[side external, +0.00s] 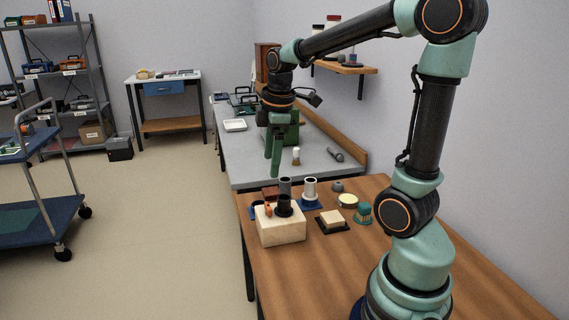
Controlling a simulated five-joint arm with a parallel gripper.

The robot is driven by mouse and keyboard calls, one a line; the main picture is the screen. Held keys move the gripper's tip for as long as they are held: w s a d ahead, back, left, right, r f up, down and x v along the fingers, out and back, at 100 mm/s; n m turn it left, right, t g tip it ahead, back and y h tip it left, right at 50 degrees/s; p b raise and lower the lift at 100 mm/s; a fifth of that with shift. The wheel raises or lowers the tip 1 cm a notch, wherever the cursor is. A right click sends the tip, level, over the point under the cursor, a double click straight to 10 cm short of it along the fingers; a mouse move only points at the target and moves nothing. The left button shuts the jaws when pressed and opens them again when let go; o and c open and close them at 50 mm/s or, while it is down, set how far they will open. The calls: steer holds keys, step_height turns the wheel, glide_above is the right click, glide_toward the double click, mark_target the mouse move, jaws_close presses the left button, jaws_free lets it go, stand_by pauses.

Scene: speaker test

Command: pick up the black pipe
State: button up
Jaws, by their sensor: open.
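A black pipe (284,203) stands upright at the top of a cream block (282,232) on the wooden table. A dark grey pipe (285,184) stands just behind it, partly hidden. My gripper (275,174) has green fingers pointing down. It is open and looks empty, above and slightly left of the black pipe in the picture, apart from it. The gap between the fingers is hard to see from this side.
Near the pipe are a small orange piece (268,210), a white cylinder on a blue base (310,188), a pale block on a black base (333,219), a round cream-topped piece (348,200) and a teal piece (363,213). The wooden table's front (310,285) is clear.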

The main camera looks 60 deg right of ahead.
mark_target(284, 197)
steer(key=d+f+n, duration=0.1)
steer(key=d+f, duration=0.1)
steer(key=f, duration=0.1)
steer(key=d+f+n+g, duration=0.1)
steer(key=d+f, duration=0.1)
steer(key=f, duration=0.1)
steer(key=d+f+n, duration=0.1)
steer(key=d+f, duration=0.1)
steer(key=f, duration=0.2)
steer(key=shift+w+d+n, duration=0.35)
steer(key=shift+n, duration=0.05)
steer(key=shift+s+a+f, duration=0.1)
steer(key=shift+s+f, duration=0.05)
steer(key=shift+f, duration=2.45)
jaws_close()
steer(key=shift+r, duration=0.1)
